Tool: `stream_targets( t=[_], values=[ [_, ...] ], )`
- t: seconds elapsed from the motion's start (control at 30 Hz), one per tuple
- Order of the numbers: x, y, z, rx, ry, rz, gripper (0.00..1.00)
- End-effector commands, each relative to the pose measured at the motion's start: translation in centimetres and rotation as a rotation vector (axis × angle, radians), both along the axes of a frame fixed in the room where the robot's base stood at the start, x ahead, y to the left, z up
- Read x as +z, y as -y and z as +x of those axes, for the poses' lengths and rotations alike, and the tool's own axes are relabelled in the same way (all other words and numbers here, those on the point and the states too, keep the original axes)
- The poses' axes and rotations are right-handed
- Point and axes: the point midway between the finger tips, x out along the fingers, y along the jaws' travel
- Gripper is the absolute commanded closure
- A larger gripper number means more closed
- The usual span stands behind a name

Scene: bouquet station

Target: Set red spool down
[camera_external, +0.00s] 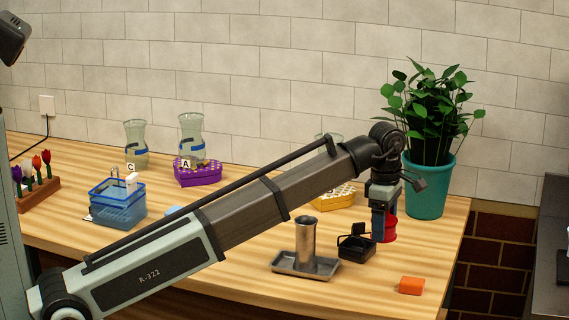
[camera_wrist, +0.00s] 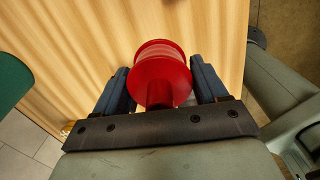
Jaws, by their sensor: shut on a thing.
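The red spool (camera_wrist: 160,75) sits between the two fingers of my gripper (camera_wrist: 160,88) in the wrist view, with its round red flange facing the camera. My gripper is shut on it. In the external view the red spool (camera_external: 390,229) shows at the right end of the table, partly behind the fingers of my gripper (camera_external: 381,224). My gripper points down there. Whether the spool's lower edge touches the wood cannot be told.
A black holder (camera_external: 356,248) is just left of the spool, and a steel cup (camera_external: 305,243) stands on a metal tray (camera_external: 292,270). An orange block (camera_external: 411,286) lies near the front edge. A teal plant pot (camera_external: 430,190) stands behind. Bare wood lies right of the spool.

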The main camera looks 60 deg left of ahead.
Motion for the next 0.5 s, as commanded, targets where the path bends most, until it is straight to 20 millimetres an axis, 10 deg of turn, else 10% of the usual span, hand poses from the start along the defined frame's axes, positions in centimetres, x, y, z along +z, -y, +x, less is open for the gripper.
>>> stream_targets(
  t=[0.13,0.5],
  values=[
    [-0.8,-0.1,-2.9,0.044,-0.016,-0.001,0.60],
    [-3.6,-0.1,-3.1,0.109,-0.034,-0.001,0.60]
  ],
)
